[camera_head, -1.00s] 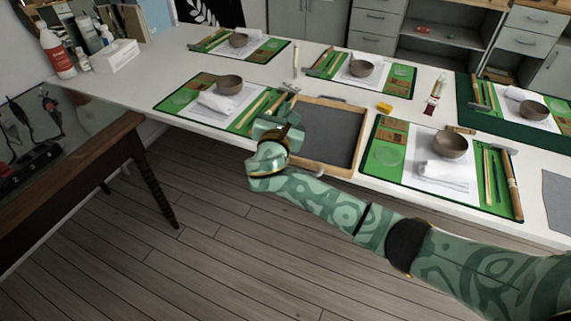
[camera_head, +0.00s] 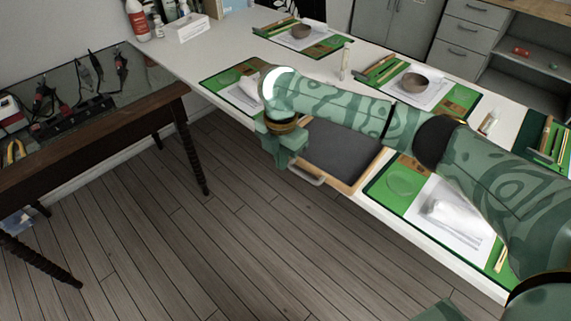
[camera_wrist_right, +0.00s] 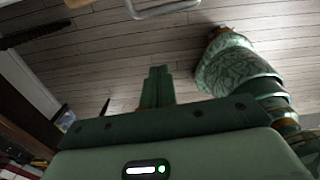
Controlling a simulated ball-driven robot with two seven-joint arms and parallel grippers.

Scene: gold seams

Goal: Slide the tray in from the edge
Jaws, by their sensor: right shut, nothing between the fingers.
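The tray (camera_head: 345,150) has a dark grey floor and a light wooden rim. It lies at the table's front edge, its front end with a metal handle (camera_head: 308,177) sticking out past the edge. My right arm covers its back part. My right gripper (camera_head: 283,165) is shut and empty, pointing down beside the tray's front left corner, in front of the table edge. In the right wrist view its fingers (camera_wrist_right: 157,88) are together, with the handle (camera_wrist_right: 165,10) ahead and apart from them. My left gripper is not in view.
Green place mats with bowls and cloths flank the tray on the white table (camera_head: 225,50); one mat (camera_head: 405,185) lies close to its right. A dark side table (camera_head: 100,120) with tools stands at the left. The wooden floor (camera_head: 230,240) in front is clear.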

